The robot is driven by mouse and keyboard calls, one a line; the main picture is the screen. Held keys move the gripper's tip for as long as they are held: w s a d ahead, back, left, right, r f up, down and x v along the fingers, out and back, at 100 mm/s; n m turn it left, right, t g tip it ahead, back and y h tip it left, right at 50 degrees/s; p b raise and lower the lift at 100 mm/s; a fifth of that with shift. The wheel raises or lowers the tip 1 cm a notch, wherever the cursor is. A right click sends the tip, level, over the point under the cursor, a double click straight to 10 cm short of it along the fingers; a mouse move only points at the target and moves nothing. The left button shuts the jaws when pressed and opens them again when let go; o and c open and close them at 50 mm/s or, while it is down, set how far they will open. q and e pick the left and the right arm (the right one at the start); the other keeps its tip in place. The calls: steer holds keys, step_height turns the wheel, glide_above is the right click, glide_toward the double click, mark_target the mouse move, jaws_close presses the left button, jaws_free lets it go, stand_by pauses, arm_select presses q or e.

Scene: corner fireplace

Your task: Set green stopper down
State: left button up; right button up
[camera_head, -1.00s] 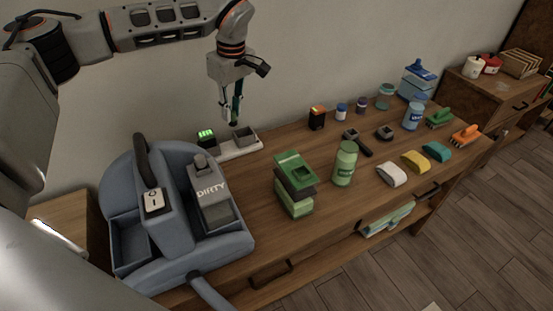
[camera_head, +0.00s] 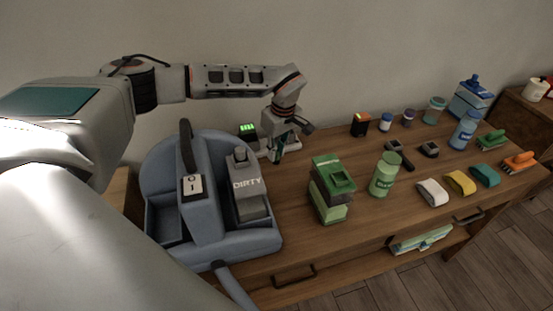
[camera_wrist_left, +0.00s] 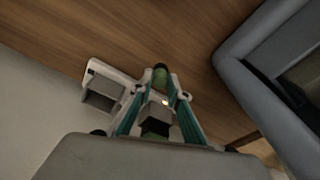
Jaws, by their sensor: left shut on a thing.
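My left gripper (camera_head: 277,157) is low over the back of the workbench, beside a white base (camera_head: 264,152) near the wall. In the left wrist view, its teal fingers (camera_wrist_left: 162,98) are shut on the green stopper (camera_wrist_left: 160,78). The stopper's dark-tipped green end shows at the fingertips; a grey block nearer the palm hides part of the view between the fingers. I cannot tell whether the stopper touches the surface. The base also shows in the left wrist view (camera_wrist_left: 125,78), with a grey open holder (camera_wrist_left: 103,94) to the left of the fingers. My right gripper is not in view.
A blue-grey machine (camera_head: 160,258) with a "DIRTY" tank stands close left of the gripper. A green box (camera_head: 332,190) and green bottle (camera_head: 384,175) stand to the right. A black unit with green lights (camera_head: 248,130) is behind. Wood between machine and box is clear.

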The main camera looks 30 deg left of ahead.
mark_target(277, 154)
arm_select(q)
steer(key=shift+f, duration=1.7)
steer(key=shift+f, duration=0.15)
steer(key=o, duration=0.8)
steer(key=r, duration=0.4)
steer(key=d+r, duration=0.1)
steer(key=r, duration=0.7)
steer(key=shift+s+d+r, duration=0.1)
steer(key=shift+s+d, duration=0.15)
steer(key=shift+d, duration=0.1)
steer(key=shift+d, duration=0.1)
